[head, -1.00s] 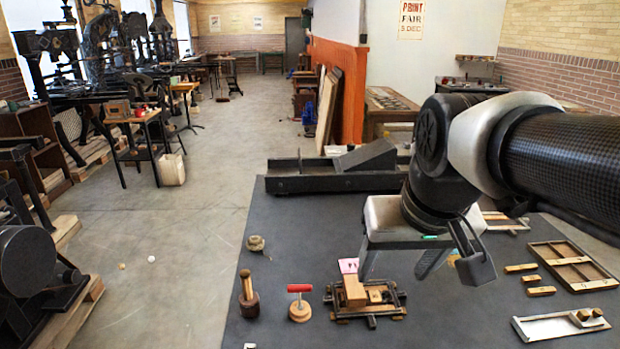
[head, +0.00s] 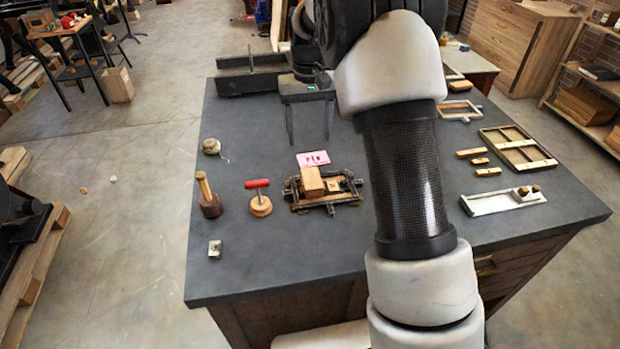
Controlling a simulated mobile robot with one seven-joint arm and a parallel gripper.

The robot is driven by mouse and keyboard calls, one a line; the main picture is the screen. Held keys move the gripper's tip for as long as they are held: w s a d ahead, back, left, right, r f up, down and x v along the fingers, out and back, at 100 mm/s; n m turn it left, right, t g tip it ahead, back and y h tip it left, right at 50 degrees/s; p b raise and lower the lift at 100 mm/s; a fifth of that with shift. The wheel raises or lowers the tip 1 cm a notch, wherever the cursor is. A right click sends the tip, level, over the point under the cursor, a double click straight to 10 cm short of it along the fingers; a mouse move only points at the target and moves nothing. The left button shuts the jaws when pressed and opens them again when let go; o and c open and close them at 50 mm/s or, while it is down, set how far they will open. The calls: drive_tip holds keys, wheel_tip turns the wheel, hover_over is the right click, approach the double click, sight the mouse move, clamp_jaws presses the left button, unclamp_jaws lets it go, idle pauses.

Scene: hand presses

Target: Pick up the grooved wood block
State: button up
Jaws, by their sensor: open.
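A light brown wood block (head: 312,181) sits on the left part of a small dark metal frame (head: 330,208) on the grey table, in front of a pink card. It is the largest wood block in view; a groove on it cannot be made out at this size. My gripper (head: 309,122) hangs over the back of the table, beyond the block and the pink card, apart from both. Its two fingers are spread wide, with nothing between them. My arm hides part of the table to the right of the frame.
Left of the frame stand a red-handled tool (head: 260,198), a wooden-handled tool (head: 208,195) and a twine ball (head: 212,147). The pink card (head: 313,159) lies behind the block. Right of my arm are wood strips (head: 480,161), a wooden tray (head: 490,140) and a pale tray (head: 480,206). The front left table is mostly clear.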

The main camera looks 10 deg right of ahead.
hover_over(312, 177)
drive_tip(key=f, duration=1)
drive_tip(key=shift+s+a+f+p, duration=0.1)
drive_tip(key=shift+a+f+p, duration=0.2)
drive_tip(key=shift+a, duration=0.05)
drive_tip(key=shift+d+f+p, duration=0.15)
drive_tip(key=shift+f+p, duration=0.1)
drive_tip(key=shift+f, duration=1.1)
drive_tip(key=shift+d+f+p, duration=0.15)
drive_tip(key=shift+f+p, duration=0.05)
drive_tip(key=shift+f, duration=1.1)
drive_tip(key=shift+c, duration=0.4)
drive_tip(key=c, duration=1.1)
